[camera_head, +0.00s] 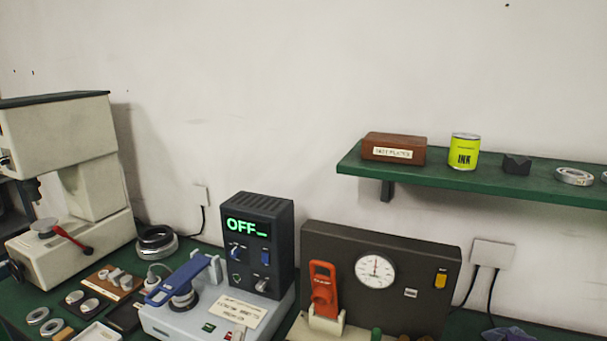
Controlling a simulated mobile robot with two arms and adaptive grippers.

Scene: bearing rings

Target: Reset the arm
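Neither of my grippers shows clearly in the head view. A light grey unit (200,318) on the green bench has a blue-handled lever arm (178,279), lying low and tilted over a round metal piece. Its black control box (258,250) shows "OFF_" in green letters. To the right, a dark panel (420,285) carries a round dial gauge (375,271) and an orange clamp handle (323,288) standing upright. A beige machine (75,170) with a red-handled lever (72,238) stands at the left.
Rings (50,326) and small metal parts lie front left; dark stacked rings (157,243) sit near the wall. A green wall shelf (480,187) holds a brown box (393,147), a yellow ink can (464,151), a black block (516,164) and a ring (574,176). Purple cloth (510,334) lies bottom right.

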